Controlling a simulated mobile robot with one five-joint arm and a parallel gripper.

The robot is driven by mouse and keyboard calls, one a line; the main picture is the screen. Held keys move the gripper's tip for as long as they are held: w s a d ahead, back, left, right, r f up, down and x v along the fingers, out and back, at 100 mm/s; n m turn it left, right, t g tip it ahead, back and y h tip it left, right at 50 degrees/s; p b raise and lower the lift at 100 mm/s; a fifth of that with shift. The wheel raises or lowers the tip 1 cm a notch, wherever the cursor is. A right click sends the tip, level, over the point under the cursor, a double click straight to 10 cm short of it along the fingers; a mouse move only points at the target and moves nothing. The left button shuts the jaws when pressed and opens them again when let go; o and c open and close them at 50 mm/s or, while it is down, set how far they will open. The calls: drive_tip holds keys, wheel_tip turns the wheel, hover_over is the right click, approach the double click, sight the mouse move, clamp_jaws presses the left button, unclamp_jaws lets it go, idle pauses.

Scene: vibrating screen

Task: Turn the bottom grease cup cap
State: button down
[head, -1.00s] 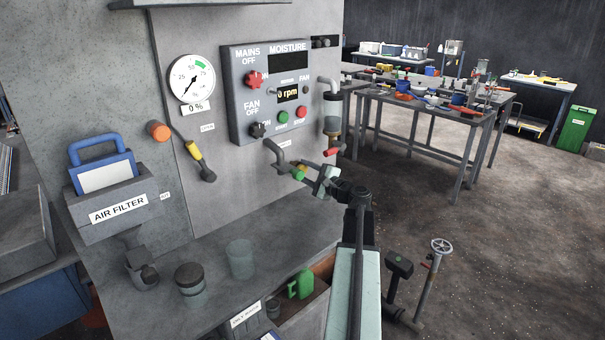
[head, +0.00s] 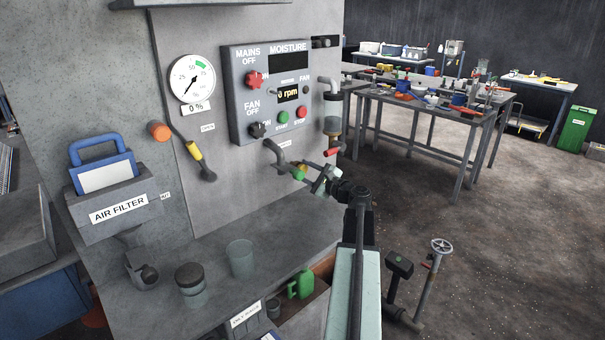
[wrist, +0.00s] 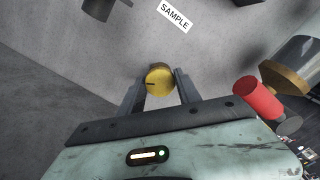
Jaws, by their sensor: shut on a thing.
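In the wrist view a round brass-yellow cap (wrist: 159,79) with a dark line on its face sits between the two fingers of my gripper (wrist: 160,92). The fingers are shut on its sides. In the head view my gripper (head: 324,179) is at the panel, just right of the green-ended pipe (head: 298,173). The held cap is mostly hidden there behind the gripper.
A red handle (wrist: 258,97) and a brass-based bowl (wrist: 285,78) are close to the right of my gripper. The SAMPLE label (wrist: 174,15) is above it. A shelf with a clear beaker (head: 240,259) and dark-lidded jar (head: 190,284) lies below left.

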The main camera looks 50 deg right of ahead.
drive_tip(key=c, duration=0.8)
unclamp_jaws()
drive_tip(key=shift+w, duration=0.15)
drive_tip(key=shift+c, duration=0.2)
drive_tip(key=s, duration=0.8)
drive_tip(key=shift+a, duration=0.3)
